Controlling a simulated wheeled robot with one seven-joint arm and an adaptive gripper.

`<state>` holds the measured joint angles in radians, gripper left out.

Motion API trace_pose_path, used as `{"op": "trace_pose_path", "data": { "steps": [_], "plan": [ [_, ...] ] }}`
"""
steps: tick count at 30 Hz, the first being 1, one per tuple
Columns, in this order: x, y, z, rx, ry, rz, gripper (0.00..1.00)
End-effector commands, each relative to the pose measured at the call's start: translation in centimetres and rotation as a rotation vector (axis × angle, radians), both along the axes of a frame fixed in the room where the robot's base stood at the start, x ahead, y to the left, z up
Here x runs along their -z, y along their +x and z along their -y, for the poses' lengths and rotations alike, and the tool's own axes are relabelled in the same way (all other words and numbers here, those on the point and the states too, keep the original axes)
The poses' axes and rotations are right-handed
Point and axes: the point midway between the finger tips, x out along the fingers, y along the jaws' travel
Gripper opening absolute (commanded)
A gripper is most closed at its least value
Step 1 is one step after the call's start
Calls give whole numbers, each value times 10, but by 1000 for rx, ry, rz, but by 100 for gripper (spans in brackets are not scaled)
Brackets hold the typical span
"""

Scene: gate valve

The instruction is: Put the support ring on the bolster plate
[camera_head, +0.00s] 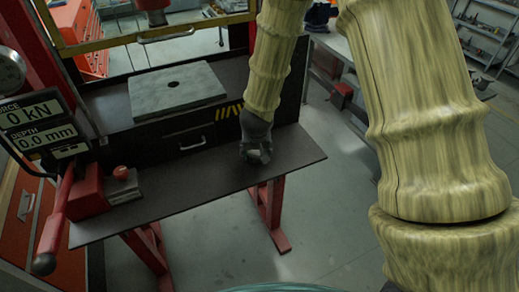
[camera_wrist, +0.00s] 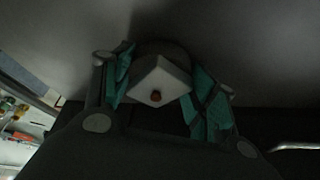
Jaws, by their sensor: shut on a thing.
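The bolster plate (camera_head: 148,99) is a flat grey square slab with a dark round hole, lying on the press bed in the head view. My gripper (camera_head: 257,158) is to its right and nearer, low over the dark front shelf, pointing down. In the wrist view my gripper (camera_wrist: 162,85) has green finger pads on both sides and is shut on a dark rounded thing (camera_wrist: 160,47), which I take as the support ring. It is dim and mostly hidden. A pale block with a brownish spot shows between the pads. Whether the ring touches the shelf I cannot tell.
The dark shelf (camera_head: 200,185) is clear in the middle. A red pump with a lever (camera_head: 58,215) stands at its left, beside a metal block with a red knob (camera_head: 120,173).

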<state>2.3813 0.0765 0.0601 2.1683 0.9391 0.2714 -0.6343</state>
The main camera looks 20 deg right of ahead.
Motion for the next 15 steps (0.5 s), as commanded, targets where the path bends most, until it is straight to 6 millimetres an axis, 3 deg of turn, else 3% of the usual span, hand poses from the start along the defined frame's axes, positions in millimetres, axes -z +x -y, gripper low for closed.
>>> {"op": "trace_pose_path", "data": {
  "steps": [15],
  "plan": [
    [6,0,0,1,0,1,0]
  ]
}}
